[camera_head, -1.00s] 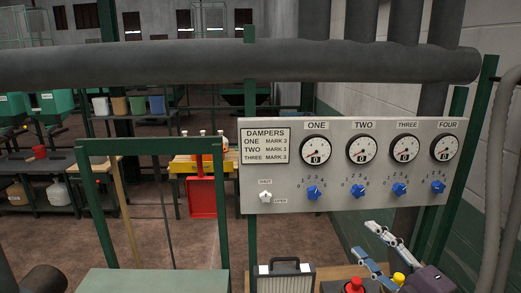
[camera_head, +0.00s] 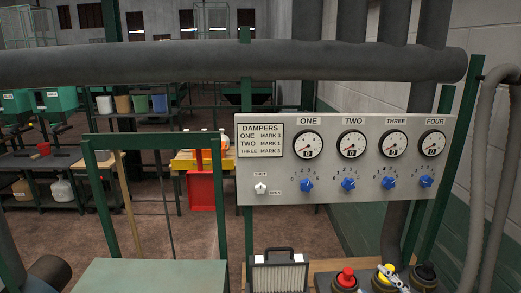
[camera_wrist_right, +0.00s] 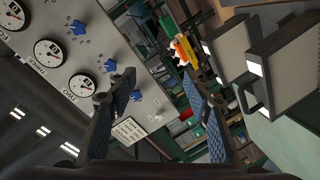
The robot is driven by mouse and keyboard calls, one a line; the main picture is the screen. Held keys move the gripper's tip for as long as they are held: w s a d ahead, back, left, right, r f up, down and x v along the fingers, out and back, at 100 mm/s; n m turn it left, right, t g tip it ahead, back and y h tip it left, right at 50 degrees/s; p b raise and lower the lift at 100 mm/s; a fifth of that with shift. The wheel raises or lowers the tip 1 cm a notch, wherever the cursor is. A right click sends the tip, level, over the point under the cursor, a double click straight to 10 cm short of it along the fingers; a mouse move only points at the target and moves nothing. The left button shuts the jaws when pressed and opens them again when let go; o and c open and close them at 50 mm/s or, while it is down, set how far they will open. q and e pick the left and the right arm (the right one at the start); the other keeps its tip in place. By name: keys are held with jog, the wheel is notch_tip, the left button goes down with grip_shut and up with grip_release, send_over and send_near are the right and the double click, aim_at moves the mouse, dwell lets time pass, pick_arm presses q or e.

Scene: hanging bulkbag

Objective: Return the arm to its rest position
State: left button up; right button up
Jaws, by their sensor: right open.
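My right gripper (camera_wrist_right: 160,85) is open and empty in the right wrist view, its two fingers with blue pads spread apart. In that view the damper panel (camera_wrist_right: 110,40) lies behind and to the left, tilted, and the fingers look clear of it. The panel carries gauges, blue knobs (camera_head: 348,184) and a white switch (camera_head: 260,188). My left gripper is not in view.
A green frame (camera_head: 90,190) and a thick grey pipe (camera_head: 200,62) are nearby.

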jog(key=s+a+f+m+g+h, duration=0.25)
jog(key=s+f+m+g, duration=0.45)
jog(key=s+f, duration=0.7)
jog(key=s+a+f+m+g, duration=0.2)
jog(key=s+f+g, duration=0.1)
jog(key=s, duration=0.4)
jog(key=s+a+f+m+g, duration=0.1)
jog(key=s+a+f+g, duration=0.2)
jog(key=s, duration=0.5)
notch_tip(320, 180, down, 31)
jog(key=b, duration=0.6)
pick_arm(q)
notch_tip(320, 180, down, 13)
jog(key=b, duration=0.6)
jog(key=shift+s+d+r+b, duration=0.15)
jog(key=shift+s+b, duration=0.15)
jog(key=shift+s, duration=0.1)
pick_arm(e)
jog(key=s+d+f+g, duration=0.1)
jog(key=s+d+f, duration=0.1)
jog(key=s+f, duration=0.7)
jog(key=s+d+f+g, duration=0.1)
jog(key=s+d+f, duration=0.1)
jog(key=s+f, duration=0.7)
notch_tip(320, 180, down, 7)
jog(key=shift+r, duration=0.2)
jog(key=shift+y, duration=0.25)
